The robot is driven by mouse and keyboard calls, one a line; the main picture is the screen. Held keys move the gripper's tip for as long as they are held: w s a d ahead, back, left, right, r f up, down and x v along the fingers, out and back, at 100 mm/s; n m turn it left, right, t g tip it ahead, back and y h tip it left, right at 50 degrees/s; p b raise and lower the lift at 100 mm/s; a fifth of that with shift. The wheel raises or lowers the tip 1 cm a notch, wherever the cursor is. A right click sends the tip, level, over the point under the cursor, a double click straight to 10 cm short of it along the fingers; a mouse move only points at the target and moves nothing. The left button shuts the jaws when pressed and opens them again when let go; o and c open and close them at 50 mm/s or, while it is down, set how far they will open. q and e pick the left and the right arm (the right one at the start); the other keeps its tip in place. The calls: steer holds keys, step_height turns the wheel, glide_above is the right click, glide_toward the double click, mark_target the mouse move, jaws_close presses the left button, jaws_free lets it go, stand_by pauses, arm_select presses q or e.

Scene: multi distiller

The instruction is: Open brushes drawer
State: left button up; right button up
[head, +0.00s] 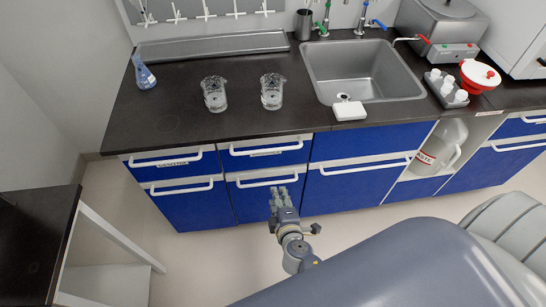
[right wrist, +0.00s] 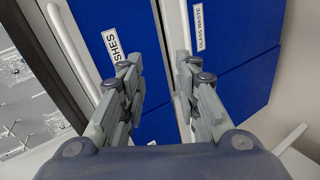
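The brushes drawer (head: 290,159) is the blue upper drawer in the second column under the counter, and it is closed. Its label is too small to read in the head view. In the right wrist view the drawer (right wrist: 128,18) shows part of its label, "SHES", and its white handle (right wrist: 66,28) runs along the left. My right gripper (head: 280,193) is in front of the lower drawer of that column. Its fingers (right wrist: 158,62) are open and empty, with the tips between the brushes label and the "GLASS WASTE" label. My left gripper is not in view.
The glass waste drawer (right wrist: 235,30) is closed below. The dark counter (head: 180,125) above holds two glass beakers (head: 214,95), (head: 271,92), a blue flask (head: 144,75) and a sink (head: 362,70). A dark-topped side table (head: 40,215) stands at the left. Floor is clear before the left drawers.

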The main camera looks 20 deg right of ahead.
mark_target(273, 150)
steer(key=w+d+r+n+t+h, duration=0.1)
steer(key=w+r+t+h, duration=0.2)
steer(key=r, duration=0.6)
steer(key=shift+y, duration=0.8)
steer(key=x, duration=1.1)
steer(key=shift+r, duration=0.1)
steer(key=shift+c, duration=0.5)
jaws_close()
